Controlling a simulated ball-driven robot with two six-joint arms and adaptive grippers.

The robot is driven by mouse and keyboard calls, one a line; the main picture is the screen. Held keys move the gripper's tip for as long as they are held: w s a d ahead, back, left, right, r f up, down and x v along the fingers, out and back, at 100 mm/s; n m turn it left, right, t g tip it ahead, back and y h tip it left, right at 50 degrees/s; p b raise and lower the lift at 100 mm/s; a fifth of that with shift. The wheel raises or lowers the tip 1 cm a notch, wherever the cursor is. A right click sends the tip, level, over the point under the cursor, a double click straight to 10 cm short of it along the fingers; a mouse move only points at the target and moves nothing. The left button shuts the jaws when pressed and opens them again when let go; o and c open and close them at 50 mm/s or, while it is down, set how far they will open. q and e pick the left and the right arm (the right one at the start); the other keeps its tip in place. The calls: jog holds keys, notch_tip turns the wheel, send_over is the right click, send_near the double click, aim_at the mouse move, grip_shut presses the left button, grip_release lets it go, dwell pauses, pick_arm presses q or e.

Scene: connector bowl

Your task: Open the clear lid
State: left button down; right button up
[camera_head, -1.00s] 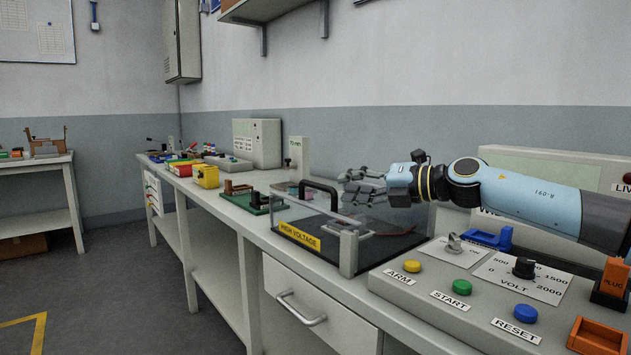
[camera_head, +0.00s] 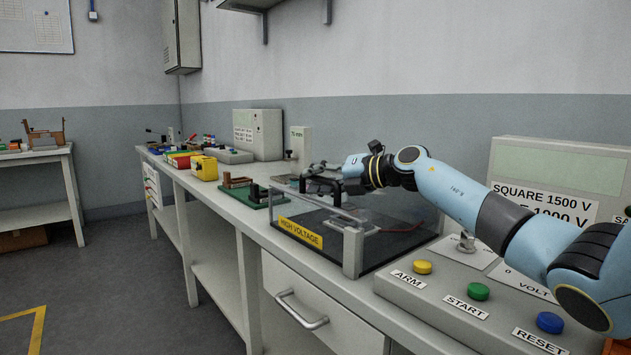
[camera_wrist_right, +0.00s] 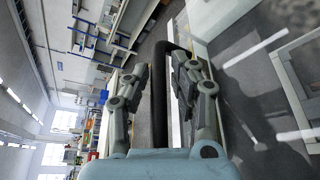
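The clear lid (camera_head: 390,208) sits closed over the black-floored test box, which carries a yellow HIGH VOLTAGE label (camera_head: 300,232) on its front. Its black handle (camera_head: 338,197) stands at the front left of the lid, partly hidden by my right gripper (camera_head: 322,174). In the right wrist view, the black handle bar (camera_wrist_right: 160,105) runs between the two fingers of my right gripper (camera_wrist_right: 160,78). The fingers are apart, one on each side of the bar, and do not look closed on it. My left gripper is out of view.
The control panel with ARM, START and RESET buttons (camera_head: 478,291) stands right of the box, under my right arm. A green board (camera_head: 252,196) and a yellow block (camera_head: 204,168) lie to the left. A drawer handle (camera_head: 300,312) sticks out below the bench top.

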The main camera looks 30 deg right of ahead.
jog(key=shift+w, duration=0.2)
jog(key=shift+a, duration=0.1)
jog(key=shift+c, duration=0.3)
grip_shut()
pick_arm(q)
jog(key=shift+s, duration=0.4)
